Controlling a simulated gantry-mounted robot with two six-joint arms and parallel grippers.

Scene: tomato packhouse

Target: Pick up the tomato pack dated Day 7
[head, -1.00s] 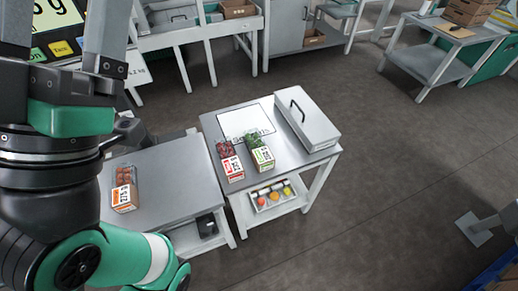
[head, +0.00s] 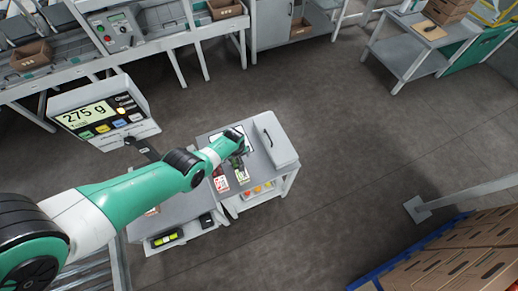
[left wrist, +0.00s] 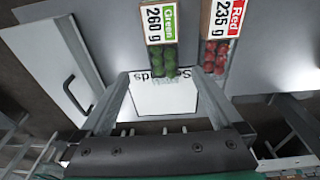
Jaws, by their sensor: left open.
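Two tomato packs lie side by side on the right grey table. The pack labelled Green 260 g (left wrist: 162,45) shows green tomatoes; in the head view it (head: 242,175) is partly hidden by my left gripper. The pack labelled Red 235 g (left wrist: 219,35) shows red tomatoes and also appears in the head view (head: 220,183). My left gripper (head: 238,155) is open above that table, its fingertips near the tomato end of the Green pack in the left wrist view. A third pack (head: 152,211) is mostly hidden behind my left arm. I can read no day on any pack.
A lidded grey box (head: 272,138) with a black handle stands beside the packs. A white sheet marked Seconds (left wrist: 165,95) lies on the table. A scale display (head: 100,113) reads 275 g at the left. Brown cartons (head: 460,250) fill the lower right.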

